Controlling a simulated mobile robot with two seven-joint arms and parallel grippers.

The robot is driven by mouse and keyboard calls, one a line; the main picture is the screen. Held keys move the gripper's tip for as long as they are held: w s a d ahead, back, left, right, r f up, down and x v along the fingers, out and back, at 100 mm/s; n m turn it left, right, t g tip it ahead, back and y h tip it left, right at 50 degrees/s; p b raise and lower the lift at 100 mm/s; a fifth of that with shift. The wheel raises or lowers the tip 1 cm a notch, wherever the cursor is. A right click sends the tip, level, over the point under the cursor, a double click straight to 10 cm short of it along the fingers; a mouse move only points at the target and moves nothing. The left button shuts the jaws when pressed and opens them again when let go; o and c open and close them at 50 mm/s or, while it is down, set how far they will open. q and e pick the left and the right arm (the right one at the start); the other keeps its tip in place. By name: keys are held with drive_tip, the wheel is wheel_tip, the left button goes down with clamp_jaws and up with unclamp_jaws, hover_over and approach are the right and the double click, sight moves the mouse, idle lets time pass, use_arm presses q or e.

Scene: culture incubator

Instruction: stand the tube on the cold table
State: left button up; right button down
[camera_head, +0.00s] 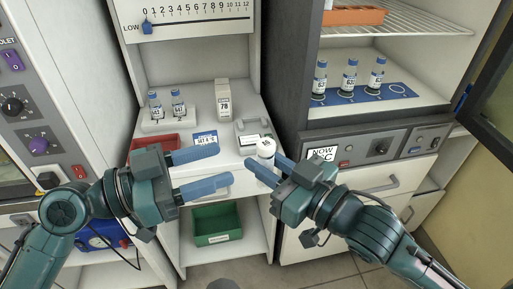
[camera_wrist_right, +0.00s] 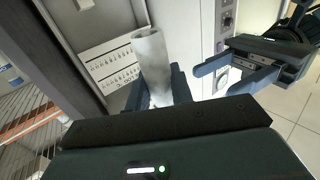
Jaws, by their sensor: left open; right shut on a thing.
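A white tube with a round top marked with small print (camera_head: 266,146) is held by my right gripper (camera_head: 264,163), which is shut on it. It is in front of the bench, near its right end. In the right wrist view the pale grey tube (camera_wrist_right: 152,62) rises between the fingers. My left gripper (camera_head: 224,167) is open and empty, just left of the tube; it also shows in the right wrist view (camera_wrist_right: 238,76). A blue plate with white ring marks (camera_head: 388,94) lies in the open cabinet at right, bearing several labelled vials (camera_head: 349,80). I cannot tell whether this is the cold table.
The bench holds two vials on a white block (camera_head: 168,124), a white box marked 78 (camera_head: 223,103), a red tray (camera_head: 152,144) and a grey device (camera_head: 254,132). A green bin (camera_head: 217,226) stands below. The cabinet has a wire shelf (camera_head: 412,14) above and an open dark door (camera_head: 490,85) at right.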

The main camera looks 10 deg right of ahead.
sight(268, 148)
use_arm(q)
drive_tip(key=x, duration=1)
drive_tip(key=shift+c, duration=0.4)
drive_tip(key=c, duration=0.9)
drive_tip(key=shift+c, duration=0.3)
use_arm(e)
drive_tip(key=c, duration=1.1)
unclamp_jaws()
drive_tip(key=shift+c, duration=0.2)
drive_tip(key=shift+f, duration=0.1)
